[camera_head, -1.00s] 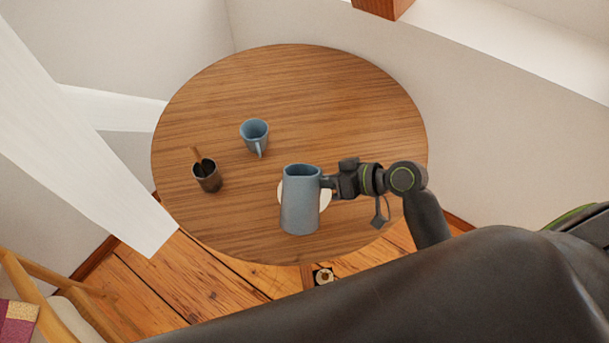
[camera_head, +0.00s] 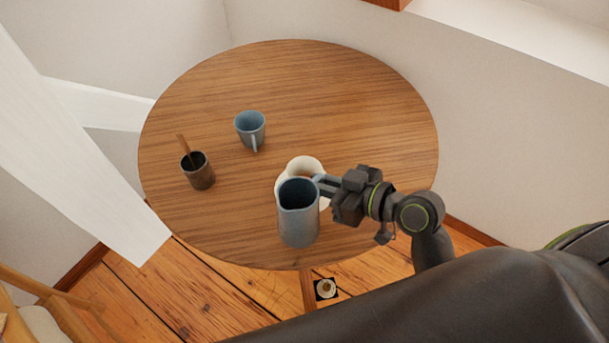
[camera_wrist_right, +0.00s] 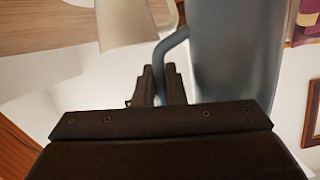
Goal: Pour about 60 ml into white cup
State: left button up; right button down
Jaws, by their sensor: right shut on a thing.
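A blue-grey jug (camera_head: 299,222) is held by my right gripper (camera_head: 324,186), which is shut on its handle. The jug is tilted in the head view, its opening turned towards the camera, and its inside looks dark. A white cup (camera_head: 305,165) stands on the round table just behind the jug, which hides part of it. In the right wrist view the jug (camera_wrist_right: 235,50) fills the upper right and its handle lies between the fingers (camera_wrist_right: 165,85). A pale cup (camera_wrist_right: 122,22) shows at the top there. No pouring stream is visible. My left gripper is not in view.
A blue cup (camera_head: 250,130) and a dark cup (camera_head: 199,172) with a brown stick in it stand on the left of the round wooden table (camera_head: 330,85). The table's back and right are clear. A white slanted beam (camera_head: 75,140) stands at the left.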

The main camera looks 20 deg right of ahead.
jog(key=shift+s+a+r+t+b, duration=0.1)
jog(key=shift+s+r+t+b, duration=0.15)
jog(key=shift+b, duration=0.3)
